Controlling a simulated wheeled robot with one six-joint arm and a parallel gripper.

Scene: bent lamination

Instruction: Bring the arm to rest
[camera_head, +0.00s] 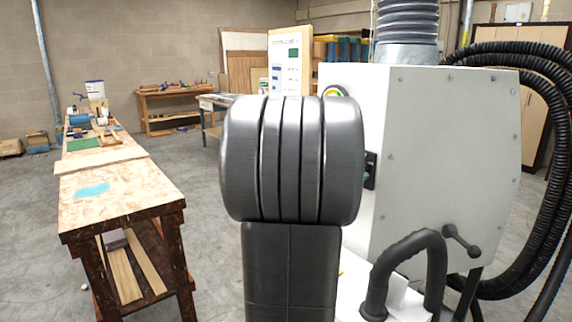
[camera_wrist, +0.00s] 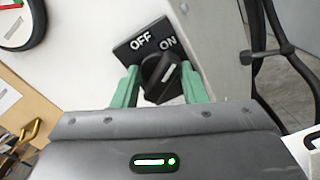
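My gripper (camera_wrist: 160,70) shows in the wrist view with two green fingers spread apart, one on each side of a black rotary knob (camera_wrist: 163,75). The fingers hold nothing that I can make out; whether a fingertip touches the knob I cannot tell. The knob sits on a black plate marked OFF and ON, and its white pointer line slants up toward ON. In the head view my dark arm stands upright in the middle and hides most of my gripper and the switch.
A grey-white machine cabinet (camera_head: 450,160) stands close at the right, with black hoses (camera_head: 545,100) beside it. A long wooden workbench (camera_head: 120,190) is at the left. Another bench (camera_head: 170,103) stands at the back wall. Open floor lies between them.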

